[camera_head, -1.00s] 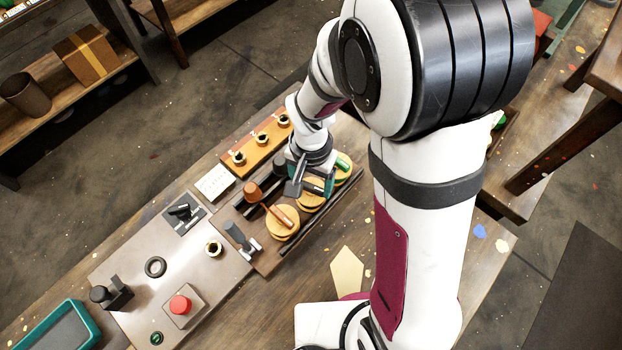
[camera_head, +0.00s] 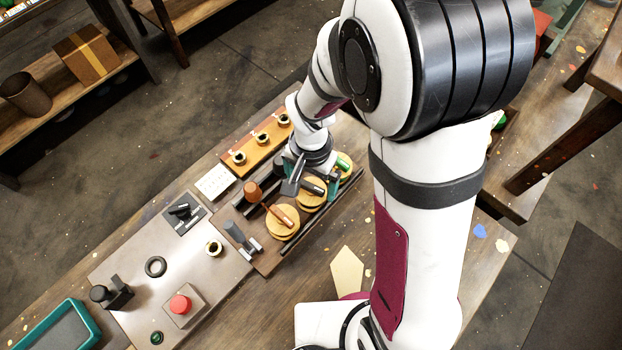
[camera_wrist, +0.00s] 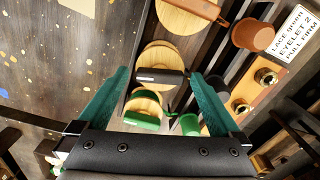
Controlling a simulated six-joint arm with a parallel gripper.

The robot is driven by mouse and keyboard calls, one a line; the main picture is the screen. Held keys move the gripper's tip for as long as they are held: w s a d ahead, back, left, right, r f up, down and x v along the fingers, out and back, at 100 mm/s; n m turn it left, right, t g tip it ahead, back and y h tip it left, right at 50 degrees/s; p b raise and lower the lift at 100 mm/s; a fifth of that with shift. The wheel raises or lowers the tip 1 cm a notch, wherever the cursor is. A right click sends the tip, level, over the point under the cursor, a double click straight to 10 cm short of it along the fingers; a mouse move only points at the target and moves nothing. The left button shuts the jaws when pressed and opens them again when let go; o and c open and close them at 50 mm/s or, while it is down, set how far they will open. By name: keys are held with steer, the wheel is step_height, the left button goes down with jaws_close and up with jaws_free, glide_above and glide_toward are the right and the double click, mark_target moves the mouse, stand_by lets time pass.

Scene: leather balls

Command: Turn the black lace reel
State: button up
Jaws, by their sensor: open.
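The black lace reel is a round wooden disc (camera_wrist: 157,57) with a black bar (camera_wrist: 160,76) across it. In the head view this disc (camera_head: 312,206) is the middle one of three, partly covered by my gripper (camera_head: 318,188). In the wrist view my gripper (camera_wrist: 158,74) is open, with its teal fingers on either side of the black bar. The bar lies between the fingertips; whether they touch it I cannot tell.
A brown-barred reel (camera_head: 282,222) and a green-barred reel (camera_head: 343,166) flank the black one. A brown cup (camera_wrist: 253,35) and a green cup (camera_wrist: 189,124) stand beside the row. An orange strip with eyelets (camera_head: 262,140) and a lettered card (camera_head: 215,182) lie behind.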

mark_target(311, 186)
step_height(311, 186, up, 16)
stand_by(0.3)
steer(key=shift+f, duration=0.1)
steer(key=s+d+y, duration=0.1)
steer(key=s+d, duration=0.1)
steer(key=s, duration=0.6)
steer(key=s+d+f, duration=0.1)
steer(key=s+d, duration=0.2)
steer(key=s, duration=0.5)
steer(key=shift+f+y, duration=0.15)
steer(key=shift+y, duration=0.25)
steer(key=shift+c, duration=0.3)
